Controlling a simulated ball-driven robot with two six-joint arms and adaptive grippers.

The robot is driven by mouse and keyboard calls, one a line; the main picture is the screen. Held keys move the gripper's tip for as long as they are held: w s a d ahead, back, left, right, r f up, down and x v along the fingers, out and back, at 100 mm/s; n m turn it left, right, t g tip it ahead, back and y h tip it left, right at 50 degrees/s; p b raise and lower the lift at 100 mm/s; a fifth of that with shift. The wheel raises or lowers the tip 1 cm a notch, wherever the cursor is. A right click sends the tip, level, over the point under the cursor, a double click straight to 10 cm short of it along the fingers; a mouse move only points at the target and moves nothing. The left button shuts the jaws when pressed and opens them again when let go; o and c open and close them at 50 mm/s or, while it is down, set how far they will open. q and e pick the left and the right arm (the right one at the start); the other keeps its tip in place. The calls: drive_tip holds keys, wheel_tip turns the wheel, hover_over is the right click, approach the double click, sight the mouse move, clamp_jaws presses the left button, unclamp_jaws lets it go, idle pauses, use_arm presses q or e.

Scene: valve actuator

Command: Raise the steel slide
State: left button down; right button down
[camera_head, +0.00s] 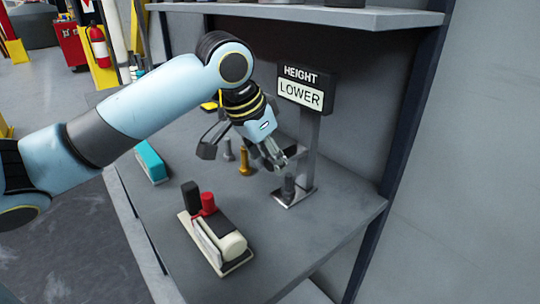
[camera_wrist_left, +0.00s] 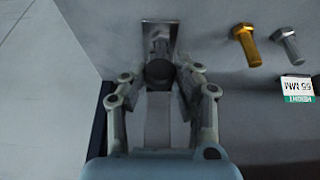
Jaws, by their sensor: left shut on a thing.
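A height gauge stands on the bench, with a dark display (camera_head: 305,90) reading HEIGHT and LOWER on a steel post (camera_head: 309,135). The steel slide (camera_head: 297,153) juts from the post above a base plate (camera_head: 293,197). A grey bolt (camera_head: 288,187) stands upright on that plate. My left gripper (camera_head: 275,160) is shut on the slide, beside the post. In the left wrist view, my left gripper (camera_wrist_left: 160,78) has its fingers on both sides of a grey bar and dark round end, partly hidden. My right gripper is not in view.
A gold bolt (camera_head: 244,160) and another grey bolt (camera_head: 228,150) stand to the left. A cream device with red and black parts (camera_head: 218,238) is in front. A teal object (camera_head: 150,162) lies at the bench's left edge. A shelf (camera_head: 330,15) hangs above.

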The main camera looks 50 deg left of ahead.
use_arm(q)
drive_tip(key=shift+f, duration=0.1)
drive_tip(key=c, duration=1)
unclamp_jaws()
drive_tip(key=shift+o, duration=0.2)
drive_tip(key=shift+s+r, duration=0.1)
drive_tip(key=shift+r, duration=0.35)
drive_tip(key=v, duration=1.1)
